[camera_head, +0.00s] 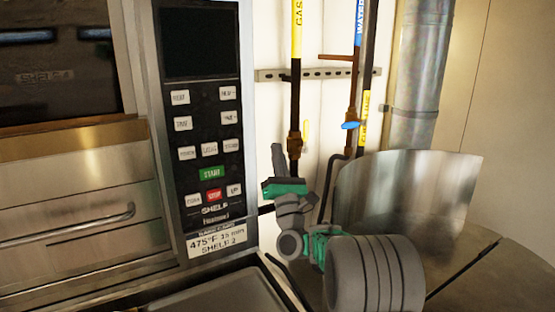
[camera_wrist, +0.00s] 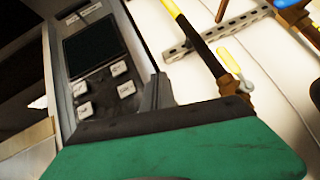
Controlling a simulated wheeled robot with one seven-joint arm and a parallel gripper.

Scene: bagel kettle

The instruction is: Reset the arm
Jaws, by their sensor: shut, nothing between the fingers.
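My gripper (camera_head: 278,152) is raised just right of the oven's control panel (camera_head: 204,130), pointing up, in front of the pale wall. It is shut and empty. In the wrist view its closed fingers (camera_wrist: 158,90) stand above the green gripper body, with the panel's dark screen (camera_wrist: 95,47) and buttons to their left. My arm bends up from the lower right in the head view. It hides part of the wall and pipes behind it. Whether the gripper touches the panel's edge cannot be told.
A yellow-labelled gas pipe (camera_head: 296,75) and a blue-labelled water pipe (camera_head: 358,80) run down the wall behind my gripper. A large metal duct (camera_head: 412,70) and a curved metal sheet (camera_head: 430,190) stand at the right. An oven door handle (camera_head: 80,228) juts out at the left.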

